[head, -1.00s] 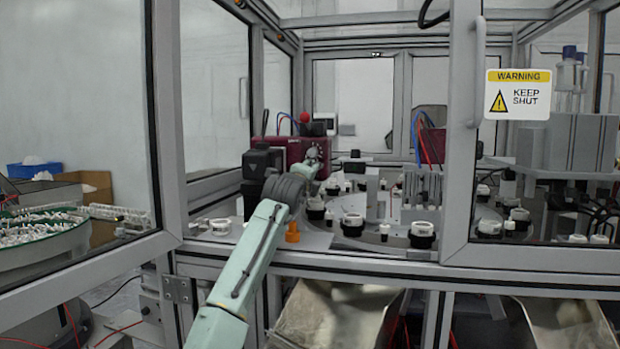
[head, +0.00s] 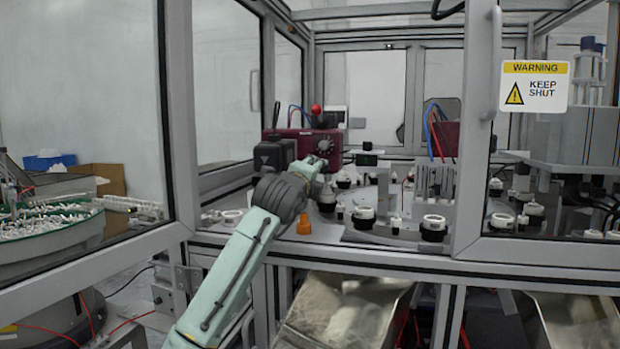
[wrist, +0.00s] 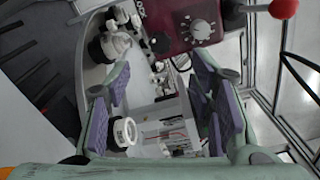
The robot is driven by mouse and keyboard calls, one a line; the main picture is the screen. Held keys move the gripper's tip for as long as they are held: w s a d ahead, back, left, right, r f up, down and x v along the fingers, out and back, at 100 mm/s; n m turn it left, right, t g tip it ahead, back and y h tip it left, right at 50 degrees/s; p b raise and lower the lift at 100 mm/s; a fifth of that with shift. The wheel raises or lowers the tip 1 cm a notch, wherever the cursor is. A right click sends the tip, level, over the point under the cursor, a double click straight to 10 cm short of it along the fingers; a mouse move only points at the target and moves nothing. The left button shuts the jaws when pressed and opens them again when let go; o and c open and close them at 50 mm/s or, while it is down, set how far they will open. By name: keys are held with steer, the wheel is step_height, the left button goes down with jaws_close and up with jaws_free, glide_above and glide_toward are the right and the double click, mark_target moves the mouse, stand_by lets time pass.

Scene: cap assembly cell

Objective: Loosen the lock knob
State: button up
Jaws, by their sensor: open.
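A maroon box (head: 306,144) with a pale-marked dial (head: 324,146) and a red ball on top stands inside the cell in the head view. In the wrist view, the box (wrist: 178,18) and its dial (wrist: 203,30) are at the top, beyond my fingertips. Lettering that seems to read LOCK is on the box's left side, with a small dark round knob (wrist: 160,42) below it. I cannot tell for sure which knob is the lock knob. My gripper (wrist: 165,98) is open and empty, its purple-padded fingers spread wide. In the head view, my gripper (head: 316,166) is small, in front of the box.
A frame post and a door with a warning sign (head: 535,86) stand at right. A dark block (head: 274,155) is beside the box. An orange piece (head: 304,224) sits near the front edge below my arm. Several white-and-black cap fixtures (head: 433,228) cover the deck.

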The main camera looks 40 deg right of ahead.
steer(key=shift+v, duration=1.15)
steer(key=shift+s, duration=0.1)
